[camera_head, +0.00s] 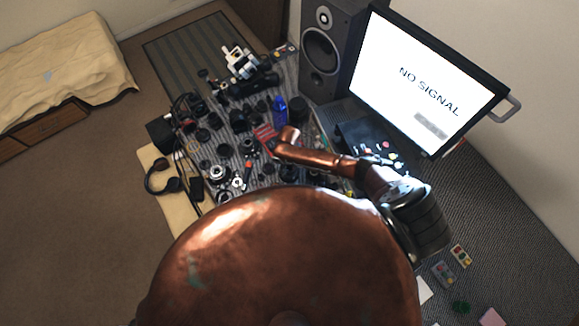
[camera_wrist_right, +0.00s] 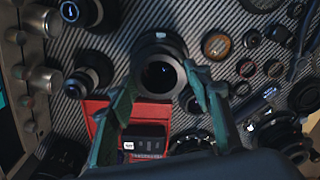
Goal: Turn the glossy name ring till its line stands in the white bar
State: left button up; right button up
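My right arm comes in from the right in the head view, and its gripper (camera_head: 275,145) is over the crowded mat. In the right wrist view the green fingers of this gripper (camera_wrist_right: 160,74) stand apart, their tips at either side of a black lens barrel (camera_wrist_right: 160,48). I cannot tell whether they touch it. The barrel has a wide dark front ring and a small white mark toward its far end. The glossy name ring, its line and the white bar cannot be made out clearly. My left gripper is not in view.
A red case or tray (camera_wrist_right: 96,108) with a black block (camera_wrist_right: 145,138) lies below the barrel. Lens parts crowd the striped mat (camera_wrist_right: 215,22). A device with metal knobs (camera_wrist_right: 42,78) stands at the left. A speaker (camera_head: 322,50) and a monitor (camera_head: 420,75) stand behind.

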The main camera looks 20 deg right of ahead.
jog(key=o, duration=0.4)
jog(key=shift+c, duration=0.2)
jog(key=shift+r, duration=0.1)
notch_tip(320, 180, up, 12)
dwell(0.4)
